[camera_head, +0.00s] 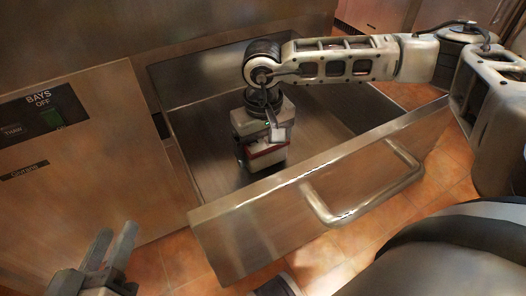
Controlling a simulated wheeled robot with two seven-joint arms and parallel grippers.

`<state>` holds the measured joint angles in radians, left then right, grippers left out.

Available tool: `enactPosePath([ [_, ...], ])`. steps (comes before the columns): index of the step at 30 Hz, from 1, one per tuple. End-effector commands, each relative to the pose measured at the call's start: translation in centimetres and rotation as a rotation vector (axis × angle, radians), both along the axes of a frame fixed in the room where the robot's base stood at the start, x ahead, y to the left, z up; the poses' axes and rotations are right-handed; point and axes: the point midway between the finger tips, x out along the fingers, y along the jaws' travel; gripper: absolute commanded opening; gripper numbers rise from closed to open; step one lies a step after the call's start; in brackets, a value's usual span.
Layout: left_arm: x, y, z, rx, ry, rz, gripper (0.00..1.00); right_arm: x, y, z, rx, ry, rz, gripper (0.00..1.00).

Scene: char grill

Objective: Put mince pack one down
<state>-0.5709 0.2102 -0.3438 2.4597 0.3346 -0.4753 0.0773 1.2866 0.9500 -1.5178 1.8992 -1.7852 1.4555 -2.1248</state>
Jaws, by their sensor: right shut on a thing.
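The mince pack (268,154), of which I see a red and white part, is low inside the open metal drawer (338,192). My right gripper (262,160) points down into the drawer and is shut on the pack. The gripper body hides most of the pack. I cannot tell whether the pack touches the drawer floor. My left gripper (112,246) is at the lower left, outside the drawer, with its two fingers apart and nothing between them.
The drawer's front panel has a bar handle (368,212). The drawer floor around the pack looks bare. A steel cabinet front (95,170) with a panel marked "BAYS OFF" (38,108) stands at the left. Tiled floor (445,165) lies beyond the drawer.

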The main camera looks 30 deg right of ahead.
Motion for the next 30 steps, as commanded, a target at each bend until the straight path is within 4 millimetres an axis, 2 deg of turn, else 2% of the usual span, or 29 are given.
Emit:
enactPosePath([
  [2,0.0,-0.1,0.0,-0.015,-0.004,-0.001,0.36,0.0,0.0,-0.9,0.000,-0.002,0.000,0.52],
  [13,0.0,-0.1,-0.1,-0.028,-0.004,-0.003,0.36,0.0,0.0,-1.3,0.001,-0.002,0.000,0.52],
  [14,0.0,-0.1,0.1,-0.030,-0.004,-0.003,0.36,0.0,0.0,-1.1,0.000,-0.001,0.000,0.92],
  [15,0.0,-0.1,0.2,-0.031,-0.005,-0.003,0.36,0.0,0.0,-1.1,0.000,-0.001,0.000,1.00],
  [23,0.0,-0.1,0.8,-0.028,-0.013,-0.001,0.36,0.0,0.0,-0.7,0.000,-0.001,0.000,1.00],
  [26,0.1,0.0,1.1,-0.013,-0.017,0.002,0.36,0.1,0.0,0.3,0.001,-0.003,0.000,1.00],
  [30,0.2,0.2,1.1,0.030,-0.013,0.008,0.36,0.1,0.0,3.1,0.001,-0.004,0.001,1.00],
])
